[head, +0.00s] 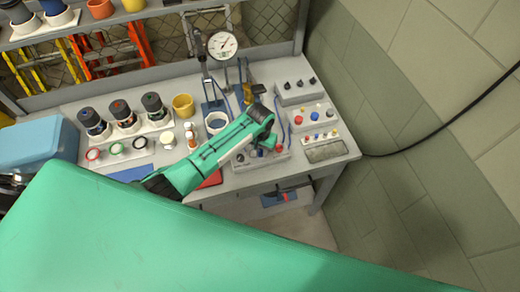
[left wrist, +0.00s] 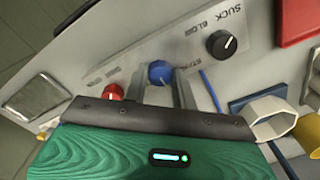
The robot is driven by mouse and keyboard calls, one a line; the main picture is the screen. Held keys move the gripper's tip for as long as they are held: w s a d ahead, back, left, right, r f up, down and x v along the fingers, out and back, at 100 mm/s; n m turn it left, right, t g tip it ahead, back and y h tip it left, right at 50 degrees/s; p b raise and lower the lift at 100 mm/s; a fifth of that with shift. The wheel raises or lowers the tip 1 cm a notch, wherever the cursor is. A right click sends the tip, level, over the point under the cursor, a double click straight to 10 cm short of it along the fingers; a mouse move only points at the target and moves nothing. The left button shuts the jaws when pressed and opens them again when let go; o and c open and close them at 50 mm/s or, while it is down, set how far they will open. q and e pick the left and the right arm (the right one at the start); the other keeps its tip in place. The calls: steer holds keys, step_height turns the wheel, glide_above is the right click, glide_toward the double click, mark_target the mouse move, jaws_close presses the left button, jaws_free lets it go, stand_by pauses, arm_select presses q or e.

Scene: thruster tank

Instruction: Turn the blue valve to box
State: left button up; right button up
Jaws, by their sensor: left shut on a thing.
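The blue valve (left wrist: 160,72) is a round knob on a light grey panel (left wrist: 200,65) in the left wrist view. My left gripper (left wrist: 161,80) is shut on it, with one finger on each side. A red knob (left wrist: 112,92) sits left of it, and a black knob (left wrist: 221,43) with a white pointer line sits to its right under the words SUCK and BLOW. Lettering beside the blue valve is too small to read surely. In the head view my left gripper (head: 263,147) reaches down to the panel at the bench's right part and mostly hides the blue valve.
The grey bench (head: 330,173) holds several black-capped canisters (head: 125,113), a yellow cup (head: 183,105), a pressure gauge (head: 222,45) and a box with red and blue knobs (head: 312,116). A tiled wall (head: 400,130) closes the right side.

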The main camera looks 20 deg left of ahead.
mark_target(260, 152)
arm_select(q)
steer(key=shift+w+m, duration=0.1)
steer(key=shift+m, duration=0.6)
steer(key=o, duration=1)
steer(key=shift+r, duration=0.1)
step_height(260, 152, up, 14)
steer(key=b, duration=0.4)
steer(key=shift+f, duration=0.2)
